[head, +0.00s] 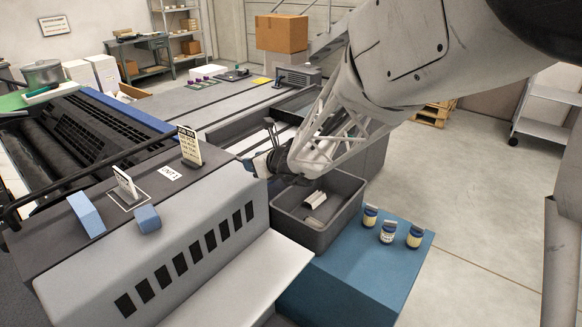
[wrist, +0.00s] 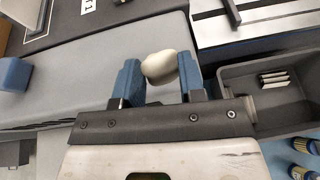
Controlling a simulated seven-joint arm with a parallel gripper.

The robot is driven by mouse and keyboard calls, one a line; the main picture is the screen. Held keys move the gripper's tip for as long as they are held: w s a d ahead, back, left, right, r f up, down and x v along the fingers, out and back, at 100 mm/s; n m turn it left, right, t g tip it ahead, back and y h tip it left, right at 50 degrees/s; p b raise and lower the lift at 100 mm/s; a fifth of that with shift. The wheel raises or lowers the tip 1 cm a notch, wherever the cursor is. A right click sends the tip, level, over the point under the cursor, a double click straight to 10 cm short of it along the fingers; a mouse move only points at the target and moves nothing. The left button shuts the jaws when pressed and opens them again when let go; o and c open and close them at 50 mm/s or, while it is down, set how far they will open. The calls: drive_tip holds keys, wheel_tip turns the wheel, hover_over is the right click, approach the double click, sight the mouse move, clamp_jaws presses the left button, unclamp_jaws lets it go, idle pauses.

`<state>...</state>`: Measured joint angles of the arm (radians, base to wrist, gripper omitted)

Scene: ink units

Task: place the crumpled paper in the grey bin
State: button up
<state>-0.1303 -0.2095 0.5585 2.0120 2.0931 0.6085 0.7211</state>
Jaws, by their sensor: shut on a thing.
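My gripper (head: 261,165) is shut on the crumpled paper (wrist: 160,66), a rounded off-white lump between the two blue fingertips in the wrist view. In the head view only a small pale part shows beside the fingers. The grey bin (head: 297,230) is an open box in the middle of the head view. The gripper is left of the bin, above the grey machine top near its edge. In the wrist view the bin (wrist: 284,122) is to the right of the fingers. Pale folded pieces (wrist: 273,78) lie inside it.
Two blue blocks (head: 147,218) and upright label cards (head: 190,147) stand on the machine top at left. A cardboard box (head: 282,33) is at the back.

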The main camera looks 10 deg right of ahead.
drive_tip(key=w+d+f+m+t+h, duration=0.1)
drive_tip(key=w+d+f, duration=0.2)
drive_tip(key=w, duration=0.4)
drive_tip(key=w+d+f+m+h, duration=0.1)
drive_tip(key=w+d+f, duration=0.15)
drive_tip(key=w, duration=0.35)
drive_tip(key=w+d+f, duration=0.2)
drive_tip(key=d+f, duration=0.2)
drive_tip(key=f, duration=0.2)
drive_tip(key=w+d+f+m+t+h, duration=0.1)
drive_tip(key=w+d+f, duration=0.2)
drive_tip(key=f, duration=0.3)
drive_tip(key=w+d+f+m+h, duration=0.1)
drive_tip(key=w+d+f, duration=0.2)
drive_tip(key=d+f, duration=0.2)
drive_tip(key=shift+f, duration=0.55)
drive_tip(key=shift+a, duration=0.1)
